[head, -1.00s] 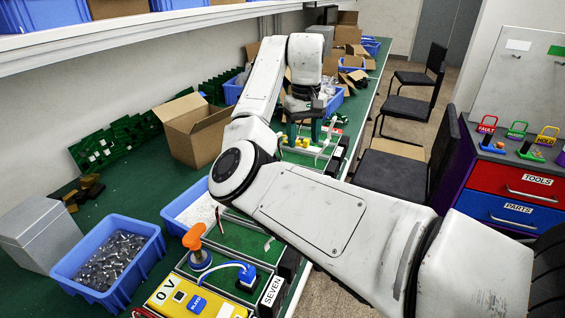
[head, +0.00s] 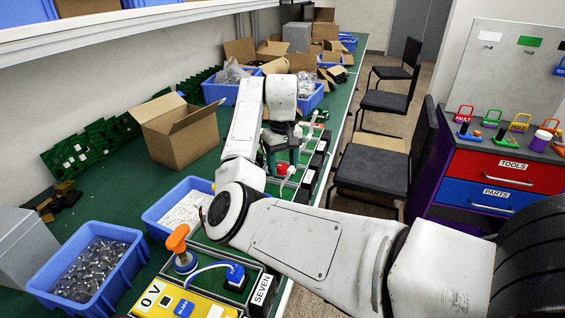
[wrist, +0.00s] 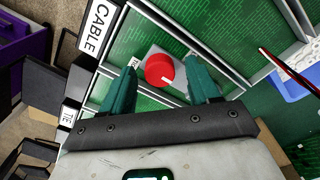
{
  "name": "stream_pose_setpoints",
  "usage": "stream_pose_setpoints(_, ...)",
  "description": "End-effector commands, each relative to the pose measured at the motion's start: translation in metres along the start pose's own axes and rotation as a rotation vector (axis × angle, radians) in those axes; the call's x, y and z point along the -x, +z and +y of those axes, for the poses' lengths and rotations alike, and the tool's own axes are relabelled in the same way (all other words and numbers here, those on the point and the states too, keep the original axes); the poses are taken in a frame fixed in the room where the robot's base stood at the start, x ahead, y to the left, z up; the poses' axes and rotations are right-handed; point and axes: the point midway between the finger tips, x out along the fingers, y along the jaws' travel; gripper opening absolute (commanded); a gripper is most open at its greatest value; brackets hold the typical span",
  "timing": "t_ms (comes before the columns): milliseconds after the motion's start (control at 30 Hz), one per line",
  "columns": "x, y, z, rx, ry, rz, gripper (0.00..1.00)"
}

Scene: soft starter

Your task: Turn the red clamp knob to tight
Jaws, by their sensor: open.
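The red clamp knob (wrist: 159,69) is round with a white pointer mark on its face and sits on a grey block on a green board. In the wrist view it shows between the two teal fingers of my gripper (wrist: 161,76), which are open, one on each side. I cannot tell whether the fingers reach down around the knob or stop above it. In the head view my gripper (head: 281,155) points down over the row of panels on the bench, and my arm hides part of that row.
A panel labelled CABLE (wrist: 96,27) lies beside the knob's board. A blue bin of metal parts (head: 88,268), an orange-topped plunger (head: 178,238) and a cardboard box (head: 178,130) stand on the green bench. Chairs (head: 370,165) and a red-and-blue drawer cabinet (head: 500,180) stand to the right.

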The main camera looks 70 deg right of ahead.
Motion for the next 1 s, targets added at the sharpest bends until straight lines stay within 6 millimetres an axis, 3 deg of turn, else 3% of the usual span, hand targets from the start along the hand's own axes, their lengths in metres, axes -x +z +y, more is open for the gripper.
stream_pose_setpoints(233, -0.0007, 0.0000, -0.0001, 0.000, 0.000, 0.000, 0.61)
stream_pose_setpoints(800, -0.0002, -0.0001, 0.0000, 0.000, 0.000, 0.000, 0.06)
stream_pose_setpoints(1000, 0.0005, -0.0001, -0.0001, -0.010, 0.000, 0.000, 0.05)
